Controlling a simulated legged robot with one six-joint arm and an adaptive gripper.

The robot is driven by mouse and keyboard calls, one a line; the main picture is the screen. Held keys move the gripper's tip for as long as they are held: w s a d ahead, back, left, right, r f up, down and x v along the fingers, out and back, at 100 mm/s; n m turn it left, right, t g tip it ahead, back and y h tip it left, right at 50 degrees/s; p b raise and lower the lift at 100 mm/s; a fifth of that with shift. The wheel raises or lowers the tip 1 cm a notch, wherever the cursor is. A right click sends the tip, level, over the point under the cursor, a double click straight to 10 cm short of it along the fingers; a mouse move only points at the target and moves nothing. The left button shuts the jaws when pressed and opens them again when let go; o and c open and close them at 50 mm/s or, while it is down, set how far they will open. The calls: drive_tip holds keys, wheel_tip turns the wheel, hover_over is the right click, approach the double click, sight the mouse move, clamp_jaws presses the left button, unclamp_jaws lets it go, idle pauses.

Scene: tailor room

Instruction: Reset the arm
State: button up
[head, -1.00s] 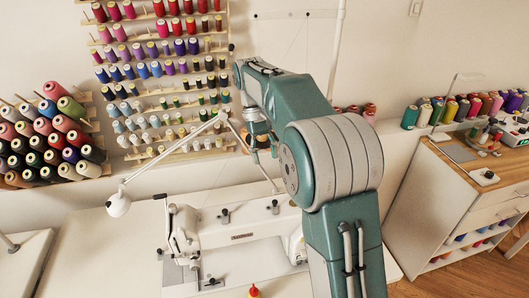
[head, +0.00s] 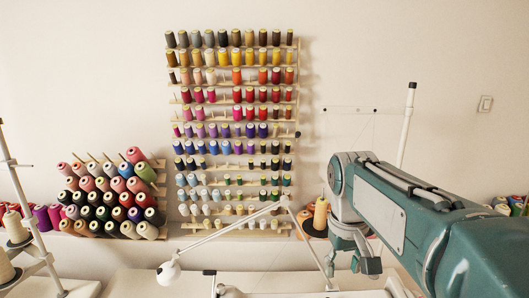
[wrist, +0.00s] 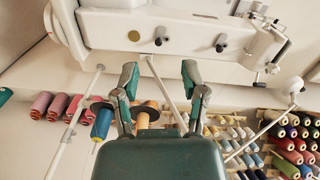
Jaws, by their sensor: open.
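My arm reaches in from the right side of the head view. My gripper (head: 368,265) hangs at its end, in front of the white wall and above the white table. In the wrist view my gripper (wrist: 160,78) is open, with its two green fingers apart and nothing between them. The wrist picture is upside down; a white sewing machine (wrist: 165,38) shows beyond the fingertips. I cannot judge the exact gap between the fingers and the machine.
A wall rack (head: 296,90) holds many thread spools. A slanted spool stand (head: 160,180) is at its left. A white lamp (head: 168,272) with a thin arm stands in front. A thread stand (head: 48,258) is at far left. Orange spools (head: 321,213) are near my gripper.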

drive_tip(key=s+f+t, duration=0.2)
drive_tip(key=s, duration=0.5)
drive_tip(key=s+f+m+t, duration=0.1)
drive_tip(key=s+f+t, duration=0.2)
drive_tip(key=s, duration=0.4)
drive_tip(key=shift+s+d+m+t, duration=0.2)
drive_tip(key=shift+s+m+t, duration=0.1)
drive_tip(key=shift+s, duration=0.1)
